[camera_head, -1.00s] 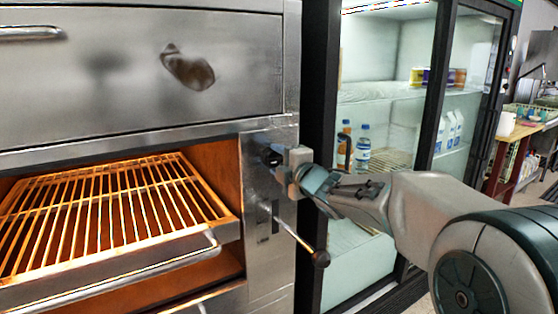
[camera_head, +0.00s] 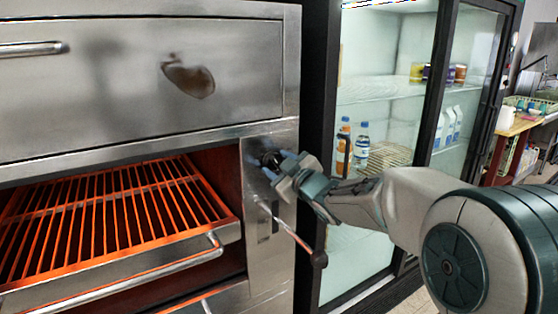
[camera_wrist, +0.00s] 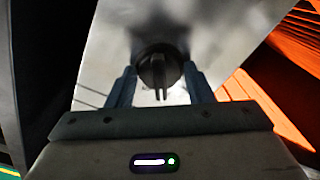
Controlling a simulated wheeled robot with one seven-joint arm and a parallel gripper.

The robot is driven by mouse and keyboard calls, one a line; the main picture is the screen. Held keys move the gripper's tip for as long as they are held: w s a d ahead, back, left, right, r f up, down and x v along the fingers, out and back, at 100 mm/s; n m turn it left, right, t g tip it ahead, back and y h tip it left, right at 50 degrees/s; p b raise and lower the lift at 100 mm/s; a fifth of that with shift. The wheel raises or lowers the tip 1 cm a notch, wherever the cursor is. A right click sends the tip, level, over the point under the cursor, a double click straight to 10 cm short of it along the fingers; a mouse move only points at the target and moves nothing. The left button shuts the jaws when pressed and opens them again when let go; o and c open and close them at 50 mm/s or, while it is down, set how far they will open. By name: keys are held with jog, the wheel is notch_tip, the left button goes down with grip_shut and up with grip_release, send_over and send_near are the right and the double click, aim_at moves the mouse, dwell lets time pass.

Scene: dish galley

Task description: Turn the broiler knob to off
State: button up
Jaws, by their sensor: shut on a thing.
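The broiler knob (camera_head: 268,158) is a round black dial on the steel panel right of the broiler opening. In the wrist view the knob (camera_wrist: 159,68) sits between my two fingers, with its raised grip bar pointing toward the bottom of the picture. My gripper (camera_head: 274,163) is at the panel and shut on the knob. It also shows in the wrist view (camera_wrist: 160,82), one finger on each side of the dial. The broiler (camera_head: 135,140) has a rack whose bars glow orange-red. Part of the knob is hidden by my gripper in the head view.
A lever with a round dark end (camera_head: 318,258) sticks out from the panel below the knob. The rack (camera_head: 130,270) juts out at the left. A glass-door fridge (camera_head: 322,90) with bottles stands close at the right.

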jog(key=m+p, duration=0.1)
jog(key=m, duration=0.2)
jog(key=shift+m+p, duration=0.3)
jog(key=shift+p, duration=0.05)
jog(key=shift+m+p, duration=0.7)
jog(key=shift+m, duration=0.8)
jog(key=o, duration=1)
jog(key=b+v, duration=0.1)
jog(key=v, duration=1.3)
jog(key=shift+w, duration=0.1)
